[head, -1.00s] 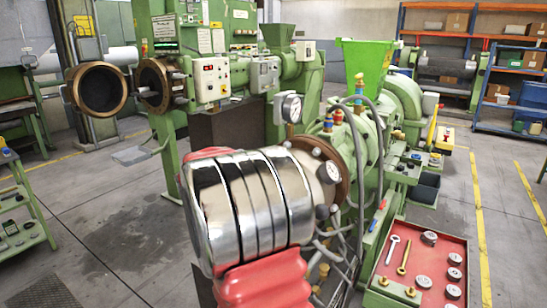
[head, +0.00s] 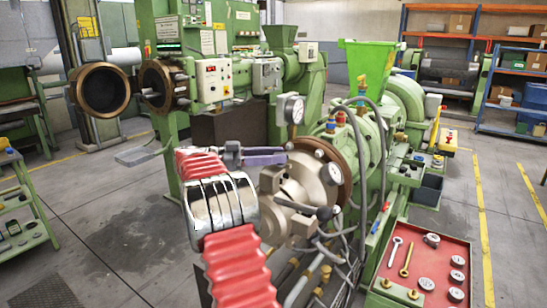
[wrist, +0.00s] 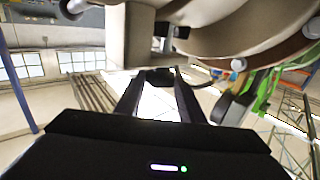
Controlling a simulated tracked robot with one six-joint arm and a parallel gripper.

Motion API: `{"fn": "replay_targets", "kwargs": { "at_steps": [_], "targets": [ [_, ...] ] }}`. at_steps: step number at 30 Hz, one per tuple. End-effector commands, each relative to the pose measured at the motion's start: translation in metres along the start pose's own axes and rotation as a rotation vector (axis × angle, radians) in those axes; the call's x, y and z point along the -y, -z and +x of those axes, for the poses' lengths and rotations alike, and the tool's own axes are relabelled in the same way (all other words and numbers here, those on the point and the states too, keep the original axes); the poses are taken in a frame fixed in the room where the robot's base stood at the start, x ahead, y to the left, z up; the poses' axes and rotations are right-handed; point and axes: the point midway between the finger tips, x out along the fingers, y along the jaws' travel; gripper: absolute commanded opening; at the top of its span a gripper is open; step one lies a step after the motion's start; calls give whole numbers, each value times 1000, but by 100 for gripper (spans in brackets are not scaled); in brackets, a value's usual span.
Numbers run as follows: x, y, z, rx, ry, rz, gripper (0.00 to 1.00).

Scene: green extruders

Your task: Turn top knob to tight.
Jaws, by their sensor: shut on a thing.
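The metal die head (head: 300,190) of the green extruder stands right of centre in the head view. The top knob (head: 289,146) is a small dark shape at the upper left of the head, mostly hidden by my gripper. My gripper (head: 284,156) reaches in from the left and is shut on this knob. In the wrist view, my gripper (wrist: 160,80) has its two fingers closed around a small dark end (wrist: 160,75) beside the large metal body.
Hoses (head: 360,150) hang right of the head. A red tray (head: 425,265) with wrenches and round dials is at the lower right. Open floor (head: 110,220) lies to the left.

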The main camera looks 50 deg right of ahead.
Motion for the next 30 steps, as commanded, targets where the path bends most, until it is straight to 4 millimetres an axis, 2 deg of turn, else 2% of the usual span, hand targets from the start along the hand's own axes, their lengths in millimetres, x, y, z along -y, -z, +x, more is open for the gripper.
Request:
{"fn": "replay_targets", "kwargs": {
  "at_steps": [12,29,30],
  "targets": [
    [3,2,1,-2,-128,4,13],
    [4,3,2,-3,-146,6,13],
    [4,3,2,-3,-146,6,38]
  ]
}}
